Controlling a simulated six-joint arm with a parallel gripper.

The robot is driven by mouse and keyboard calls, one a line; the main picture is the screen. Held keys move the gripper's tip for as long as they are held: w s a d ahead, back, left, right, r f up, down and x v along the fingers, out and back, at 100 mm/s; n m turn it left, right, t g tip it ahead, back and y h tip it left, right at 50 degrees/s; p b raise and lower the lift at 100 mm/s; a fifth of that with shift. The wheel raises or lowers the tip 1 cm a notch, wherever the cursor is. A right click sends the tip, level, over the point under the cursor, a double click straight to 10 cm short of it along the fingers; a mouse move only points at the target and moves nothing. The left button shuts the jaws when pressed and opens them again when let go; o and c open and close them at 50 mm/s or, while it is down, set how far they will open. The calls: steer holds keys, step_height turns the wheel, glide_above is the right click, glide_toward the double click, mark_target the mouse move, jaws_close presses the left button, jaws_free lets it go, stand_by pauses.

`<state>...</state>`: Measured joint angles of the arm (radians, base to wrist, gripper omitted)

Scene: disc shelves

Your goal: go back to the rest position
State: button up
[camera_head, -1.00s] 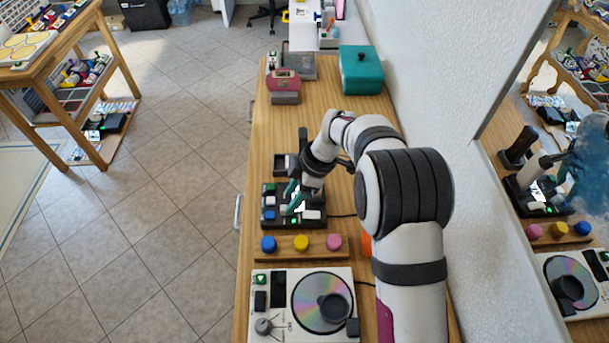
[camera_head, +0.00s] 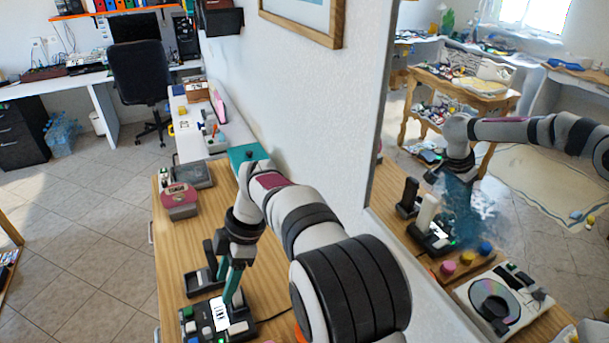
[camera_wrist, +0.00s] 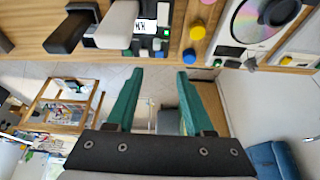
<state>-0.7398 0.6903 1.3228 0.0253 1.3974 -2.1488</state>
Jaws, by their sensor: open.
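How far the fingertips stand from the device is hard to tell.
A wooden bench (camera_head: 172,275) carries a black holder (camera_head: 203,284), a pink-topped box (camera_head: 178,198) and a teal box (camera_head: 241,155). A wall with a mirror (camera_head: 470,150) rises close on the right. A disc player (camera_wrist: 252,28) shows in the wrist view. Open floor (camera_head: 85,230) lies left.

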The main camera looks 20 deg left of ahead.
steer(key=s+d+r+m+t, duration=0.1)
steer(key=d+r+m, duration=0.3)
steer(key=d+m, duration=0.45)
steer(key=s+d+r+m+t, duration=0.1)
steer(key=d+r+m, duration=0.4)
steer(key=d, duration=0.7)
steer(key=s+d+f+m+t+h, duration=0.1)
steer(key=s+d+f+m, duration=0.3)
steer(key=s+d+m, duration=1)
steer(key=m, duration=0.4)
steer(key=shift+s+d+f+m, duration=0.15)
steer(key=shift+s+d+m, duration=0.1)
steer(key=shift+s+m, duration=0.1)
steer(key=shift+w, duration=0.1)
